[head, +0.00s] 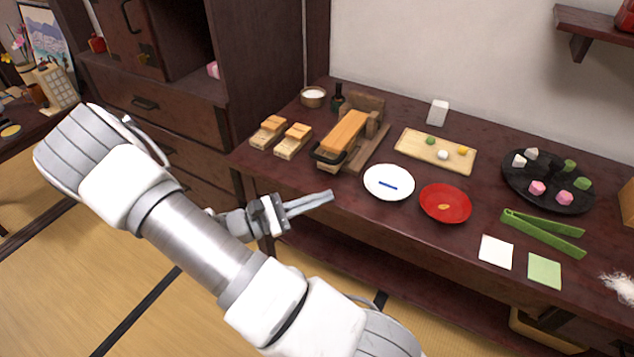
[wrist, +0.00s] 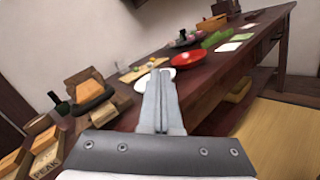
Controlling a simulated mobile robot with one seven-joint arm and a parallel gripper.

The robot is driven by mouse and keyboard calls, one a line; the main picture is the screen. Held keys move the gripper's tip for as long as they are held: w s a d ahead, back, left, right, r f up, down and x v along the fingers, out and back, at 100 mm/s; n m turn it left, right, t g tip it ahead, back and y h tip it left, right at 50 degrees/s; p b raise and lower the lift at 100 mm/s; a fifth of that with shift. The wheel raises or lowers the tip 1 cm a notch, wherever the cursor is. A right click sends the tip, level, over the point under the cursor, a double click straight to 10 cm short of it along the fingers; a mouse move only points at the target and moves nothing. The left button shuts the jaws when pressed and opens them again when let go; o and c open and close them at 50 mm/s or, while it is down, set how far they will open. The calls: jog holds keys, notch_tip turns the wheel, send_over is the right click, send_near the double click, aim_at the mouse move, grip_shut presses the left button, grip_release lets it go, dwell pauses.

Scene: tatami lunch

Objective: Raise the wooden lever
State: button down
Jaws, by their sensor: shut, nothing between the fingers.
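The wooden lever (head: 346,130) is a light orange-brown bar on a wooden press (head: 371,150), at the table's left half in the head view. A dark looped handle (head: 329,156) shows at its near end. In the wrist view the lever (wrist: 88,90) is left of the fingers. My gripper (head: 328,196) is shut and empty, in front of the table's front edge, toward the viewer from the press and apart from it. In the wrist view the closed fingers (wrist: 160,78) point along the table's edge.
On the dark table (head: 300,172), two small wooden stands (head: 292,142) sit left of the press. A white plate (head: 389,193) and red plate (head: 446,214) lie to its right. Green tongs (head: 540,232) and a black tray (head: 535,197) are further right.

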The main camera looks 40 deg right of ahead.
jog(key=w+f+n+t+h+b, duration=0.4)
jog(key=w+f+n+t, duration=0.3)
jog(key=f+n+t, duration=0.4)
jog(key=n+t+b, duration=0.1)
jog(key=n+t, duration=0.1)
jog(key=t, duration=0.1)
jog(key=shift+w+t+h, duration=0.15)
jog(key=shift+t+h, duration=0.15)
jog(key=shift+t, duration=0.1)
jog(key=shift+d, duration=0.15)
jog(key=b+x, duration=0.1)
jog(key=x, duration=0.8)
jog(key=shift+d+r+b, duration=0.25)
jog(key=shift+d+b, duration=0.05)
jog(key=shift+r, duration=0.2)
